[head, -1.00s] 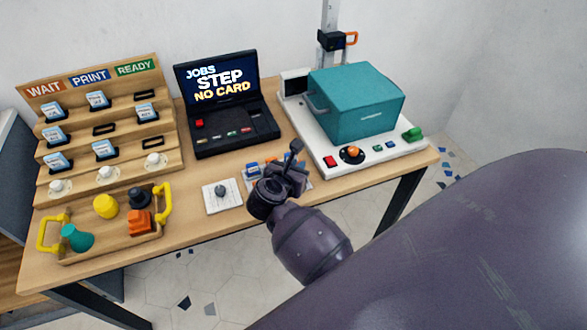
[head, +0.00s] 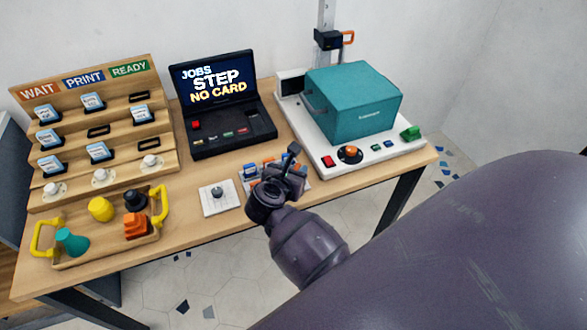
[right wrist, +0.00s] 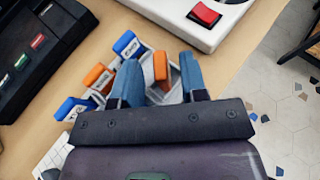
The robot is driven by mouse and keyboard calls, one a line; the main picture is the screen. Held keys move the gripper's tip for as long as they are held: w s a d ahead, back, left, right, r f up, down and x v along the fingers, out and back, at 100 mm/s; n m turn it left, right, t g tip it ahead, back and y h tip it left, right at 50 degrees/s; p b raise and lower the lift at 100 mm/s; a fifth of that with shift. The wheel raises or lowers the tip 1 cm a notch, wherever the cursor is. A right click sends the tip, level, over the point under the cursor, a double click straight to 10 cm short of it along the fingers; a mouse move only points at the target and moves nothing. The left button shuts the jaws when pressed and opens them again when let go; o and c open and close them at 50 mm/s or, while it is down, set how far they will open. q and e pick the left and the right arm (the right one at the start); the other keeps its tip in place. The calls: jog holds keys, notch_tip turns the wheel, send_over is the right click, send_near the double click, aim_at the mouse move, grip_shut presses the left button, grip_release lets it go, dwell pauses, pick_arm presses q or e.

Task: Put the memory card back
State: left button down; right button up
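Several small blue and orange cards stand in a pale slotted holder on the table's front edge, in the head view beside my right gripper (head: 287,160). In the right wrist view a blue card (right wrist: 127,44), an orange card (right wrist: 98,77) and another blue card (right wrist: 76,107) show clearly. My right gripper's fingers (right wrist: 160,78) are apart, over the holder. An orange card (right wrist: 160,66) shows between them, with gaps at its sides. I cannot tell which is the memory card. The black console (head: 225,105) has a screen reading "JOBS STEP NO CARD". My left gripper is not in view.
A teal press (head: 352,100) on a white base stands at the right. A stepped wooden rack (head: 125,150) stands at the left, with a yellow-handled tray (head: 95,252) before it. A white plate with a knob (head: 219,198) lies left of the card holder.

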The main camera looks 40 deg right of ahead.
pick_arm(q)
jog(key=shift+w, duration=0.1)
pick_arm(e)
jog(key=shift+r+p, duration=0.35)
jog(key=shift+r, duration=0.25)
jog(key=s+a+r+n+t+y+p, duration=0.1)
jog(key=s+a+r+n+t+y, duration=0.2)
jog(key=n, duration=0.6)
jog(key=s+r+n+t+y, duration=0.1)
jog(key=s+n+t, duration=0.1)
jog(key=n+t, duration=0.45)
jog(key=s+a+r+n+t+y+p, duration=0.1)
jog(key=s+a+r+n+t+y, duration=0.15)
jog(key=n, duration=0.85)
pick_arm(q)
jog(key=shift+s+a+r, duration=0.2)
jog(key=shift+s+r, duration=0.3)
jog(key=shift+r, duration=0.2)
pick_arm(e)
jog(key=s+d+f+n+g+y, duration=0.1)
jog(key=s+f+n+g, duration=0.3)
jog(key=n, duration=0.7)
jog(key=s+d+f+n+g+y, duration=0.1)
jog(key=s+f+n+g+y, duration=0.3)
jog(key=s+f+n, duration=0.5)
jog(key=shift+s+d+f+n, duration=0.2)
jog(key=shift+f+n, duration=0.6)
jog(key=shift+n, duration=0.25)
